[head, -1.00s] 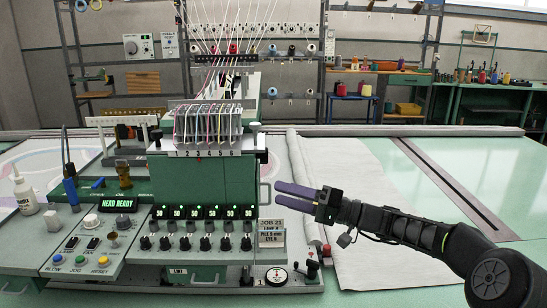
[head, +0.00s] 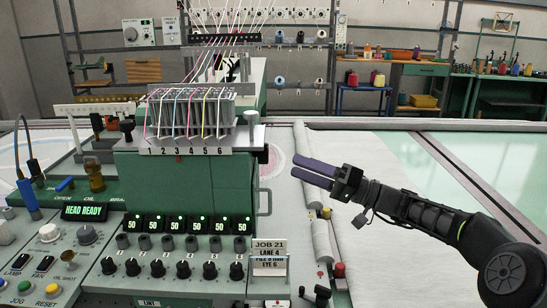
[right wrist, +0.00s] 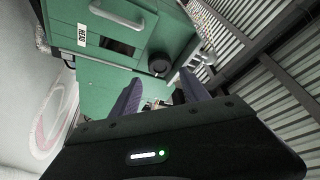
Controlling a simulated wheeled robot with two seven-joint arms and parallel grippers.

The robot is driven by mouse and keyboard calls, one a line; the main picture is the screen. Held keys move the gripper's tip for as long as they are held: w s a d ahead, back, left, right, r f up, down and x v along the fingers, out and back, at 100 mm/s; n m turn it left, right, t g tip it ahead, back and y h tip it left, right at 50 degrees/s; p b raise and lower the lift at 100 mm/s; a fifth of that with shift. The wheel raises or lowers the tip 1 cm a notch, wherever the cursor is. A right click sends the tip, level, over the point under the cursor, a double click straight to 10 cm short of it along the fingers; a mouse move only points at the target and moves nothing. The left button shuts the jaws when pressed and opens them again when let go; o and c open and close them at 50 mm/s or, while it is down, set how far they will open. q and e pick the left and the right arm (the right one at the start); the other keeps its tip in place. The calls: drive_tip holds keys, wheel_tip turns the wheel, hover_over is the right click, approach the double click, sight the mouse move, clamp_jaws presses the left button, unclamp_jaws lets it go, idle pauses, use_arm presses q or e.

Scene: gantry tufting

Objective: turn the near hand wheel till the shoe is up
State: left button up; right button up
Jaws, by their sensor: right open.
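A small black crank-like part (head: 321,294), which looks like the near hand wheel, sits low at the front right of the green tufting head (head: 233,185). My right gripper (head: 294,167) has two purple fingers, apart and empty. It hangs right of the head, above and away from the crank. In the right wrist view the open fingers (right wrist: 160,88) point toward the green housing, where a round black knob (right wrist: 160,64) shows; I cannot tell if this is a wheel. I cannot make out the shoe. My left gripper is out of view.
A control panel (head: 60,268) with knobs and buttons stands at the left, its display reading HEAD READY. A job card (head: 269,258) stands at the head's front right. A white roll (head: 321,242) and a red knob (head: 339,270) lie below my right gripper.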

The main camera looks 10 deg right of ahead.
sight(261, 153)
drive_tip(key=p+x, duration=0.2)
drive_tip(key=x, duration=0.5)
drive_tip(key=shift+w+a, duration=0.3)
drive_tip(key=c, duration=1.1)
